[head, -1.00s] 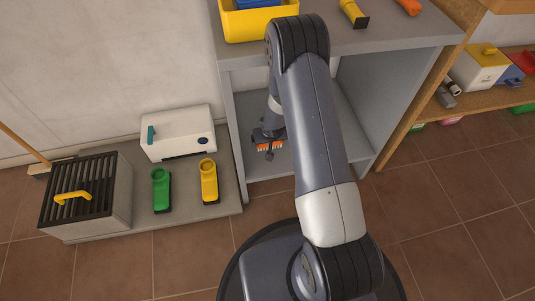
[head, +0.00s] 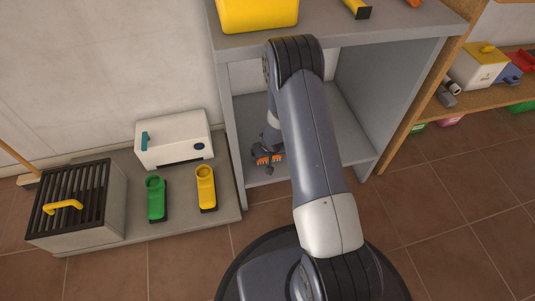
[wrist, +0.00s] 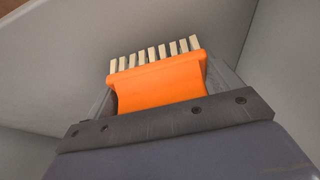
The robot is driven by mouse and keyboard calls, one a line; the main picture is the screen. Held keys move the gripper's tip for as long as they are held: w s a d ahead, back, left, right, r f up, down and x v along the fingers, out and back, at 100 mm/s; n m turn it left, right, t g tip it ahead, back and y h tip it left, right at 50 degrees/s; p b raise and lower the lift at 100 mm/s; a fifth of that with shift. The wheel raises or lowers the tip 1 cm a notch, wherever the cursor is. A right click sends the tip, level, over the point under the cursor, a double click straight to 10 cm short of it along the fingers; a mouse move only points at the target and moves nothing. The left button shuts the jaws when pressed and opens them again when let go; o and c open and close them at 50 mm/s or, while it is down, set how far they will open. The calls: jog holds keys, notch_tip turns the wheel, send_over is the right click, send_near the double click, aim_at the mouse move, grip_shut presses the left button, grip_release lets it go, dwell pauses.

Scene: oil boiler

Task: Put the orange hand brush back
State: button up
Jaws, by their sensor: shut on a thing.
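The orange hand brush (wrist: 160,80) is between the jaws of my gripper (wrist: 165,112) in the wrist view, with its pale bristles pointing away from the palm. In the head view the brush (head: 268,159) shows as a small orange patch. My gripper (head: 268,166) is shut on it, inside the open lower compartment of the grey cabinet (head: 238,120), near its left side. The brush's far end and its contact with the compartment floor cannot be made out.
A yellow bin (head: 258,14) stands on the cabinet top. A white box (head: 173,140), a green scoop-like thing (head: 156,198), a yellow one (head: 206,187) and a slatted box (head: 75,200) are on the low platform at left. A wooden shelf (head: 440,105) stands at right.

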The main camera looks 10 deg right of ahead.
jog(key=shift+f+b, duration=0.35)
jog(key=shift+f, duration=0.15)
jog(key=o, duration=1)
jog(key=shift+o, duration=0.2)
jog(key=shift+r, duration=0.15)
jog(key=shift+a+r+p, duration=0.1)
jog(key=shift+r+p, duration=0.15)
jog(key=shift+p, duration=0.2)
jog(key=p+v, duration=0.3)
jog(key=v, duration=0.8)
jog(key=shift+p, duration=0.35)
jog(key=shift+a, duration=0.1)
